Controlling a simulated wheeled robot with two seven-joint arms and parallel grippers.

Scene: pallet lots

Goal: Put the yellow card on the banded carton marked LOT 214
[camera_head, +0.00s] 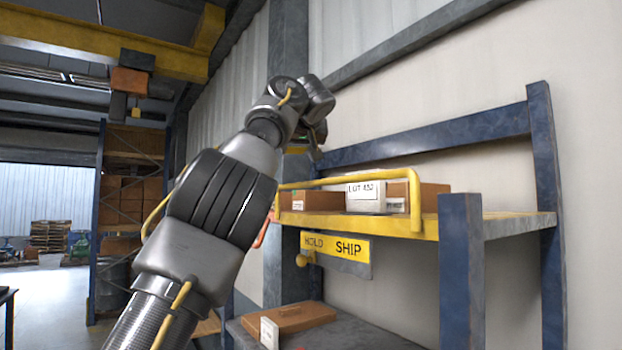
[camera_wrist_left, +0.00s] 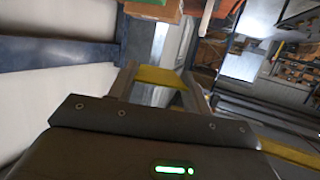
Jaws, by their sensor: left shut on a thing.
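My left gripper (camera_head: 308,147) is raised above the left end of the shelf, mostly hidden behind its own wrist. In the left wrist view its two fingers are shut on the yellow card (camera_wrist_left: 160,77). A thin yellow edge of the card (camera_head: 297,151) shows in the head view. I cannot read LOT 214 anywhere, and cannot tell which carton is banded. My right gripper is not in view.
The blue rack's upper shelf (camera_head: 497,226) has a yellow rail (camera_head: 350,181) along its front. A HOLD / SHIP sign (camera_head: 336,247) hangs below. A flat brown box (camera_head: 290,317) and a white tag (camera_head: 269,333) are on the lower shelf. Open floor lies far left.

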